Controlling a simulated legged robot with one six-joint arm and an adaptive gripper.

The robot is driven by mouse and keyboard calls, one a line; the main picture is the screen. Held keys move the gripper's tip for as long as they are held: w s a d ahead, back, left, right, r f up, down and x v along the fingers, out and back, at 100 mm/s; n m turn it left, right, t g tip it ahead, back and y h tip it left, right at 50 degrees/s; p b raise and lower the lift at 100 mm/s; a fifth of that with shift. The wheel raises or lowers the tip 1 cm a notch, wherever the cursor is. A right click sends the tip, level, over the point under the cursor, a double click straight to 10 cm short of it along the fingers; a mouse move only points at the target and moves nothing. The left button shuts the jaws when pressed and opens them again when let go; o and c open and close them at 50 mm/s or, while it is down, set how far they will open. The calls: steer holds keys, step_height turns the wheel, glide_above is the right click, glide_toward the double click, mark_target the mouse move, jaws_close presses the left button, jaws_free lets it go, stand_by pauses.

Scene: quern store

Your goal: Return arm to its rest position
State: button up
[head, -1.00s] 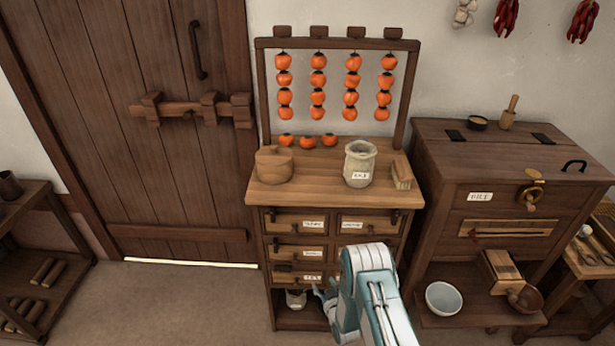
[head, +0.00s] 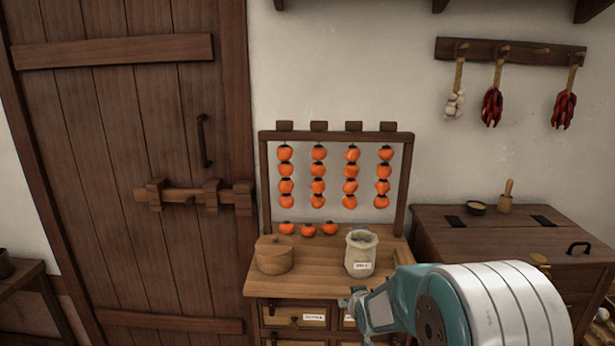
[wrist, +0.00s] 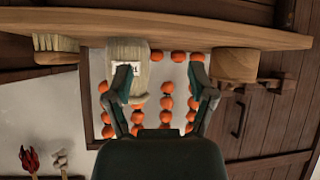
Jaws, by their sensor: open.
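My arm (head: 480,305) reaches in from the lower right of the head view, its white and teal links close to the camera. My gripper (wrist: 161,72) shows in the wrist view with its two fingers spread apart and nothing between them. In the head view the gripper (head: 358,306) is small and partly hidden, in front of the chest's upper drawers. The wrist view is upside down, with the labelled cloth sack (wrist: 127,56) behind one finger and hanging persimmons (wrist: 168,87) beyond.
The small drawer chest (head: 322,284) carries a round lidded wooden box (head: 274,257), the cloth sack (head: 361,252) and several persimmons below a hanging rack (head: 262,190). A large wooden chest (head: 500,228) stands right. A barred door (head: 110,180) is at left.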

steer(key=s+d+r+m+g, duration=0.1)
steer(key=s+r, duration=0.4)
steer(key=s, duration=0.3)
steer(key=s+d+r+g+h, duration=0.1)
steer(key=s+r, duration=0.4)
steer(key=s, duration=0.3)
steer(key=s+d+r+m+g, duration=0.1)
steer(key=s+d+r+g, duration=0.1)
steer(key=s+r, duration=0.45)
steer(key=s+f+g, duration=0.1)
steer(key=s, duration=1.2)
steer(key=shift+s+f, duration=0.3)
steer(key=shift+f, duration=0.05)
steer(key=shift+a, duration=0.1)
